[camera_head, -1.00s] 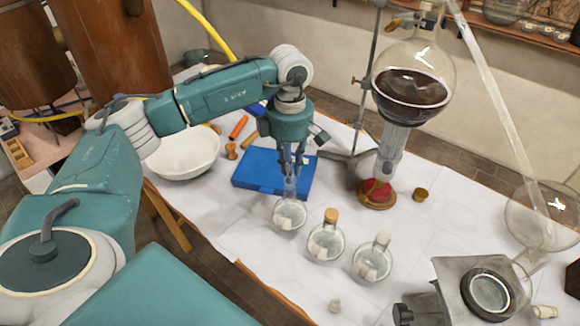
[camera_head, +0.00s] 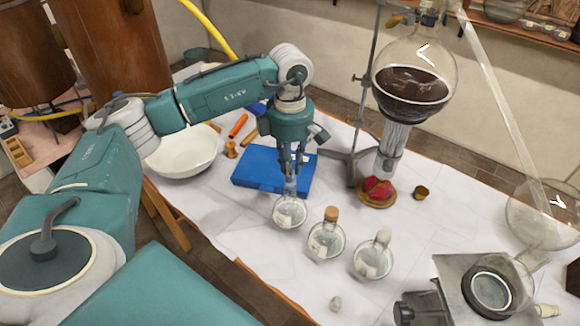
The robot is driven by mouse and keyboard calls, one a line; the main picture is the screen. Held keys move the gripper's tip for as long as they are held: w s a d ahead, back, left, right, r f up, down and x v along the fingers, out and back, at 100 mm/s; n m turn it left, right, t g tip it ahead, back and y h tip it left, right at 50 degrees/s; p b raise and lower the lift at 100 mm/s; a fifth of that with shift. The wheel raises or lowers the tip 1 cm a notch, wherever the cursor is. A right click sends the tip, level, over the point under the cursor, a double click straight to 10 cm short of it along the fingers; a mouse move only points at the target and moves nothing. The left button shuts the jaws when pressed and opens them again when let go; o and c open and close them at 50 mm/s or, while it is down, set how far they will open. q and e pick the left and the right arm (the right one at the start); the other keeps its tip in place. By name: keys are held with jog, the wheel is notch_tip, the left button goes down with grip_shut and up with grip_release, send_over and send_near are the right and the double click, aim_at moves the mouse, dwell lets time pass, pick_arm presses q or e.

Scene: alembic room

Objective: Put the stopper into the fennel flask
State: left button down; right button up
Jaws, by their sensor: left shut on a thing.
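Three small round glass flasks with pale labels stand in a row on the white-covered table: a left flask (camera_head: 290,213), a middle flask (camera_head: 326,241) with a cork, and a right flask (camera_head: 372,263) with a pale stopper. The labels are too small to read, so I cannot tell which is fennel. My left gripper (camera_head: 290,178) points down, directly over the left flask, shut on a small, pale, translucent piece at its mouth, seemingly a stopper. The fingers partly hide it; its seating is unclear. My right gripper is not in view.
A blue case (camera_head: 250,169) lies behind the left flask, with a white bowl (camera_head: 184,152) to its left. A stand with a large round flask (camera_head: 412,80) rises behind. A metal apparatus (camera_head: 455,282) occupies the front right. Table between the flasks and front edge is mostly clear.

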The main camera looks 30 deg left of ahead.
pick_arm(q)
jog(key=shift+f+b, duration=0.4)
jog(key=shift+f, duration=0.05)
dwell(0.5)
jog(key=shift+f, duration=0.15)
jog(key=shift+f+b, duration=0.6)
jog(key=shift+b, duration=0.15)
dwell(1.7)
jog(key=c, duration=1.1)
grip_release()
jog(key=shift+r, duration=0.1)
jog(key=shift+r+p, duration=2.2)
jog(key=shift+r, duration=1.25)
